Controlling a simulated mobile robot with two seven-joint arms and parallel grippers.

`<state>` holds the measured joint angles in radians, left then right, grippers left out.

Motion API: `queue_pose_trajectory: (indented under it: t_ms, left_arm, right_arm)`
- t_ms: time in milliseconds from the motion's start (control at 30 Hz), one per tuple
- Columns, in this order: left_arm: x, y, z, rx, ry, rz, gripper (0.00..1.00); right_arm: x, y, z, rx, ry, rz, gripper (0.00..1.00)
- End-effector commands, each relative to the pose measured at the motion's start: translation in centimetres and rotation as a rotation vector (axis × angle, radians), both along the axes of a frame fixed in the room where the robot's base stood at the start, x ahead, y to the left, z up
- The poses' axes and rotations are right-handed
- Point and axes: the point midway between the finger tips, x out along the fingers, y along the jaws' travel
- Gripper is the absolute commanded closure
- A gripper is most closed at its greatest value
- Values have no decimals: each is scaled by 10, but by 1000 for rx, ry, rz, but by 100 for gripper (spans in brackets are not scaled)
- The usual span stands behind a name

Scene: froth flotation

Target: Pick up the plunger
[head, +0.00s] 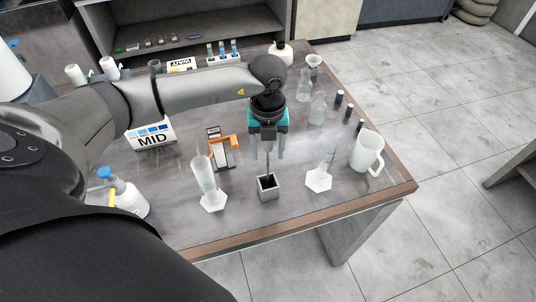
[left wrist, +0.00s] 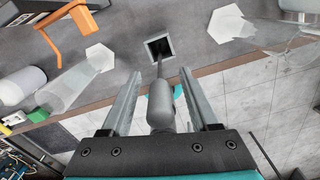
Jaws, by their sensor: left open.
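The plunger (left wrist: 161,104) has a grey rounded handle and a thin dark rod. It stands in a small grey square holder (head: 267,194) with a dark inside, near the table's front edge; the holder also shows in the left wrist view (left wrist: 149,52). In the head view, only the lower rod (head: 268,166) shows below my left gripper (head: 268,156). That gripper is open and points down above the holder. In the left wrist view, its two fingers (left wrist: 160,73) are on either side of the handle, with gaps visible. My right gripper is out of view.
A clear cylinder (head: 206,176) on a white hexagonal base stands left of the holder, with an orange-framed item (head: 222,150) behind it. Right are another hexagonal base (head: 318,181) and a white jug (head: 367,151). A MID sign (head: 152,136) and a blue-capped bottle (head: 124,194) stand left.

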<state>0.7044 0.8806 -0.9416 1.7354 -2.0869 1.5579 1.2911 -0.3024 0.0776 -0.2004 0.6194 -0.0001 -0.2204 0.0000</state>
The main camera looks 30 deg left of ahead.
Motion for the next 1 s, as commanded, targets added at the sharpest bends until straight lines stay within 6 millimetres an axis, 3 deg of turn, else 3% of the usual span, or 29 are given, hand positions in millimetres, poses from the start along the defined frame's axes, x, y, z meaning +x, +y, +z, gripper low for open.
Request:
queue_pose_trajectory:
  t_ms: [100,333,867,1000]
  left_arm:
    - [0,0,-10,0,0,-2,38]
    - [0,0,-12,0,0,-2,38]
    - [0,0,-11,1,-1,-1,98]
    - [0,0,-11,1,-1,-1,100]
  right_arm:
    - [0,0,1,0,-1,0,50]
    - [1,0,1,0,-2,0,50]
    - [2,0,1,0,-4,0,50]
    - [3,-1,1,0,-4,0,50]
